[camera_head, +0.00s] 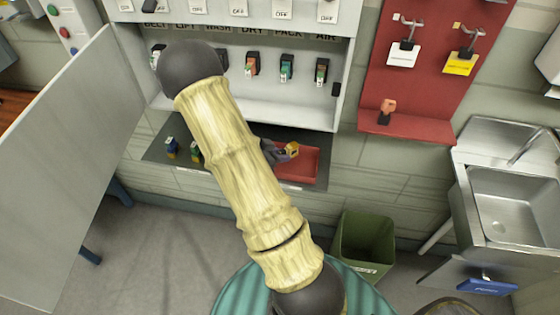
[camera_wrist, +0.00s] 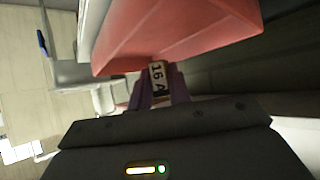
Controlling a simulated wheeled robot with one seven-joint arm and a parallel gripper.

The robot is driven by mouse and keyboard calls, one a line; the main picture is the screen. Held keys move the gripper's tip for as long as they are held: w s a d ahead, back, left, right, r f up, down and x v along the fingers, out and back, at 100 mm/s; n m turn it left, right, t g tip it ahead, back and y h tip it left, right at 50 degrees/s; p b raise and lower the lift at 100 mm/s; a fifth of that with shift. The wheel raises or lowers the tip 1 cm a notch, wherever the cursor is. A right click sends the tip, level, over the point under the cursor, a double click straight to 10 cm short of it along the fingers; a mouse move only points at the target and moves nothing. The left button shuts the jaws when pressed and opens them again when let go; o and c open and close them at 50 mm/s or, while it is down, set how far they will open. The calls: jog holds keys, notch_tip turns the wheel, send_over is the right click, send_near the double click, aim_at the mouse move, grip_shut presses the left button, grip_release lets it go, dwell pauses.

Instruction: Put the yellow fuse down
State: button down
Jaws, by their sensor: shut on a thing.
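The yellow fuse (camera_head: 292,149) is in my gripper (camera_head: 283,153), over or beside the red tray (camera_head: 311,165) on the dark shelf below the white cabinet. In the wrist view, the fuse (camera_wrist: 158,76) shows a pale face marked "16 A" between my two purple fingers (camera_wrist: 158,90). The fingers are shut on it. The red tray (camera_wrist: 180,38) fills the upper middle of that view, close to the fuse. I cannot tell whether the fuse touches the tray. My arm hides part of the shelf in the head view.
Several fuses stand in the white cabinet (camera_head: 285,110), with its door (camera_head: 80,150) open at left. Two more (camera_head: 171,148) stand at the shelf's left. A red board (camera_head: 405,125) with hooks, a green bin (camera_head: 364,245) and a sink (camera_head: 510,205) are at right.

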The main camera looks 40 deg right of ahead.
jog(key=shift+f, duration=1.55)
jog(key=shift+f, duration=0.1)
jog(key=c, duration=1.3)
grip_release()
jog(key=shift+r, duration=0.2)
jog(key=v, duration=1.2)
jog(key=shift+w, duration=0.1)
